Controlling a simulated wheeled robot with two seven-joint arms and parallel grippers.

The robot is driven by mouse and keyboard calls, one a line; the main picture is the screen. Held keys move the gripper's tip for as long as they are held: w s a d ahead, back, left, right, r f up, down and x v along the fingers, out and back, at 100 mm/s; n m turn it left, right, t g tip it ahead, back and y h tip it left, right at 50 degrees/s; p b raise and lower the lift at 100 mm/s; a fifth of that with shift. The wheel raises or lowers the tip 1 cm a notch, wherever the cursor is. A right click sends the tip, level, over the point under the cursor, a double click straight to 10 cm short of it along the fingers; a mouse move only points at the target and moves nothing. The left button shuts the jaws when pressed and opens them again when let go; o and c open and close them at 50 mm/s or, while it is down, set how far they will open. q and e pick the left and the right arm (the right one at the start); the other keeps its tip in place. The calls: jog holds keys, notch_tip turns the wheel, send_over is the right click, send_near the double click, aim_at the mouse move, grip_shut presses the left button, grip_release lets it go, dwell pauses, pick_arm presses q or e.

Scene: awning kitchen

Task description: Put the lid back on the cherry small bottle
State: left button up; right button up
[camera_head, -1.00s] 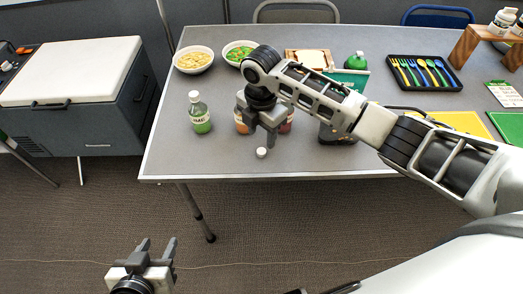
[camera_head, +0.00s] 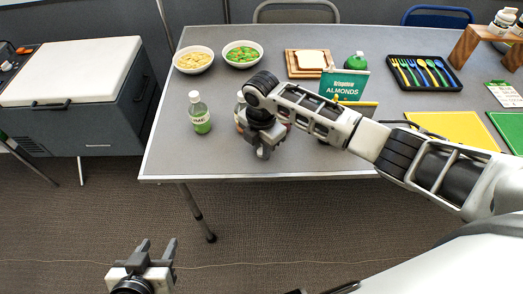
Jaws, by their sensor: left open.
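My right gripper (camera_head: 264,153) points down at the table's front edge, where a small white lid lay before. The lid is now hidden or too small to make out at the fingers, and I cannot tell whether they are open or shut. Behind this gripper stand small bottles, mostly hidden by the arm. One (camera_head: 240,103) shows a pale top at its left. A sliver of red (camera_head: 288,125) shows at its right, perhaps the cherry bottle. My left gripper (camera_head: 158,249) is open and empty, low in front of the table.
A green-labelled bottle (camera_head: 200,118) stands upright on the left of the table (camera_head: 170,165). Two bowls (camera_head: 193,60) (camera_head: 242,54), a bread board (camera_head: 307,70), an almonds box (camera_head: 343,86) and a cutlery tray (camera_head: 428,84) are farther back. The front left corner is clear.

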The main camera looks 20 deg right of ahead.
aim_at(261, 150)
jog(key=shift+r, duration=0.1)
grip_shut()
jog(key=shift+r, duration=0.3)
notch_tip(261, 150, up, 2)
jog(key=shift+w+r, duration=0.1)
jog(key=shift+r, duration=0.05)
jog(key=s+a+r+p, duration=0.1)
jog(key=s+a+r, duration=0.6)
jog(key=s+r, duration=0.3)
jog(key=shift+s+a, duration=0.3)
jog(key=shift+s, duration=0.7)
